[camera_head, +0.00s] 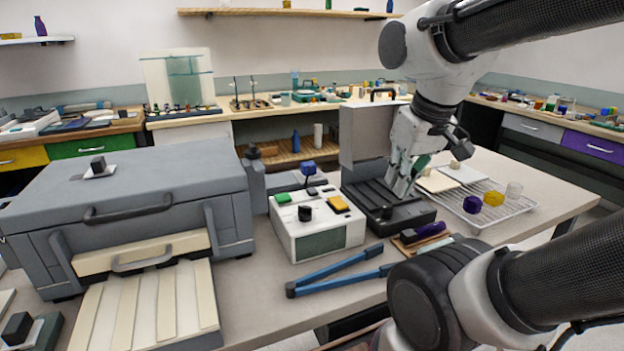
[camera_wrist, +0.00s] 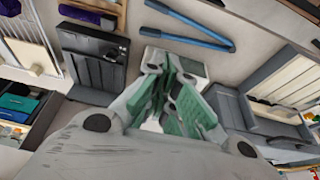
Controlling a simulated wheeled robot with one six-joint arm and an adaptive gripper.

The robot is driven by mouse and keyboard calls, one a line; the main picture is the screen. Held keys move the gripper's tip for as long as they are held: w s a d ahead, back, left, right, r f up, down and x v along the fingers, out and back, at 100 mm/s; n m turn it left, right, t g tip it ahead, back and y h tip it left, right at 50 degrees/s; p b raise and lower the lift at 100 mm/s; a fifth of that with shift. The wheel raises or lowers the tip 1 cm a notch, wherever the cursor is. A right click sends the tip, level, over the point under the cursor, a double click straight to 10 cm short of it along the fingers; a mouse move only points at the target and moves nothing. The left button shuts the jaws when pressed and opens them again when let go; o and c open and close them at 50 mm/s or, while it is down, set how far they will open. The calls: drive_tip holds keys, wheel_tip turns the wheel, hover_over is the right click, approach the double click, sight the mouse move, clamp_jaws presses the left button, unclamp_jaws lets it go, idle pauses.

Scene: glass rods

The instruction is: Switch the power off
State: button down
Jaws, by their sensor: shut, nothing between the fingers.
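A white control box (camera_head: 325,246) stands mid-table with a green button (camera_head: 283,197), a black knob (camera_head: 305,213) and a yellow button (camera_head: 339,203) on top. A black switch-like block on a pale plate (camera_head: 98,168) sits on the grey furnace-like case (camera_head: 150,190). I cannot tell which of these is the power switch. My gripper (camera_head: 401,188) is shut and empty, pointing down over the open dark case (camera_head: 385,208), right of the control box. In the wrist view, the green-padded fingers (camera_wrist: 178,95) hide most of the control box (camera_wrist: 150,52).
Blue tongs (camera_head: 340,272) lie in front of the control box. A blue knob (camera_head: 308,168) stands behind it. A wire rack (camera_head: 515,206) with purple, yellow and clear pieces is at the right. Pale slats (camera_head: 150,305) extend in front of the furnace-like case.

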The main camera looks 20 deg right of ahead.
drive_tip(key=w+a+r+g, duration=0.1)
drive_tip(key=w+g, duration=0.2)
drive_tip(key=w, duration=2)
drive_tip(key=shift+w+a+r+g, duration=0.2)
drive_tip(key=shift+w+a+g, duration=0.1)
approach(338, 203)
drive_tip(key=w+f, duration=0.1)
drive_tip(key=f, duration=0.1)
drive_tip(key=w+f, duration=0.3)
drive_tip(key=f, duration=0.2)
drive_tip(key=shift+w+d, duration=0.25)
drive_tip(key=shift+w, duration=0.1)
drive_tip(key=shift+f, duration=0.15)
